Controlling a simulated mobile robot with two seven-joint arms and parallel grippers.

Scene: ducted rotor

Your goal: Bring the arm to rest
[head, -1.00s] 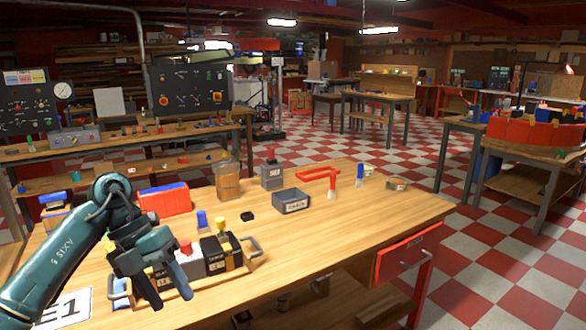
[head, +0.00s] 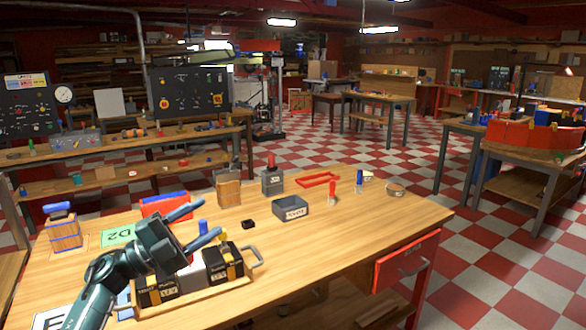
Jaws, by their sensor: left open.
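My left arm comes in at the lower left of the head view. Its dark green gripper (head: 211,218) is open, with two blue-grey fingers spread and pointing to the right. It shows in front of the red box with a blue top (head: 165,204) and over the left part of a wooden tray (head: 190,298). I see nothing held between the fingers. The tray carries black-and-yellow battery-like blocks (head: 223,262) and a pale block, partly hidden by my gripper. A blue-topped post (head: 202,227) shows near the fingers; I cannot tell if they touch. My right gripper is out of view.
A grey bin (head: 291,208), a wooden block (head: 228,191), a red-knobbed grey box (head: 272,180) and a red frame (head: 319,179) stand on the bench (head: 350,232). A green card (head: 119,235) and blue-lidded wooden container (head: 63,228) lie left. The bench's front middle is clear.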

